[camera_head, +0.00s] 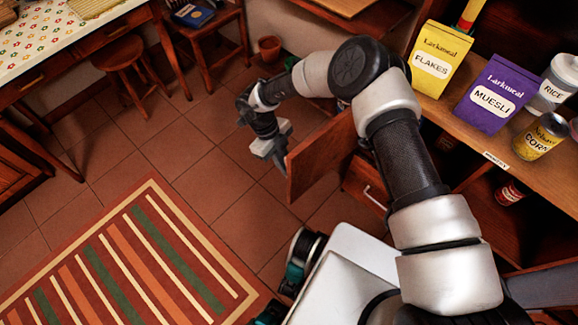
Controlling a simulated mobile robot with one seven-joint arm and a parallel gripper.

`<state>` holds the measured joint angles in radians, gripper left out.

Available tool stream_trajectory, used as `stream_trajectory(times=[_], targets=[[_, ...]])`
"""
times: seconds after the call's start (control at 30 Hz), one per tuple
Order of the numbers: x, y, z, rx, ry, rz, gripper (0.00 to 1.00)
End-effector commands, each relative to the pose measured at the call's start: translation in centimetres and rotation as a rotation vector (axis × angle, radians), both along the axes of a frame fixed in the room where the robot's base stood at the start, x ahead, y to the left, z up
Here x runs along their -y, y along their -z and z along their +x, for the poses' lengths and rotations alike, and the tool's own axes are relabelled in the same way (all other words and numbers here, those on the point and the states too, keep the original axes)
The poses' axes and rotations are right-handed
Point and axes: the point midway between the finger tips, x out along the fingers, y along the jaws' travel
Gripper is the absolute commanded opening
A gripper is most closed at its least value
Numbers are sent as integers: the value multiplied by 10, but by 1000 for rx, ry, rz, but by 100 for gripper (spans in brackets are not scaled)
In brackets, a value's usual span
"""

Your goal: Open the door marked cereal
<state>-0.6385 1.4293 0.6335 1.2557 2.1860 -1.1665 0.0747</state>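A wooden cabinet door (318,158) stands swung out from the cabinet under the counter, in the middle of the view. No writing shows on the face I see, so I cannot tell whether it is the one marked cereal. A small white label (496,160) sits on the counter's front edge at the right; its text is too small to read. My gripper (276,153) hangs just left of the door's free edge, over the floor. I cannot tell whether it touches the door, or whether its fingers are apart. My arm hides part of the cabinet front.
A yellow flakes box (436,60), a purple muesli box (491,95) and rice and corn cans (541,137) stand on the counter. Below are an open compartment with a red can (511,193) and a handled drawer (366,190). Stools (125,52) stand upper left; open floor lies left.

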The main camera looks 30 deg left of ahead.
Motion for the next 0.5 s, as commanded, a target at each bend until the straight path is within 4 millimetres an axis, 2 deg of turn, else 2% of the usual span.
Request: stream_trajectory(times=[0.3,0.33,0.43,0.5], targets=[[0,0,0,0,1,1,0],[0,0,0,0,1,1,11],[0,0,0,0,1,1,28],[0,0,0,0,1,1,28]])
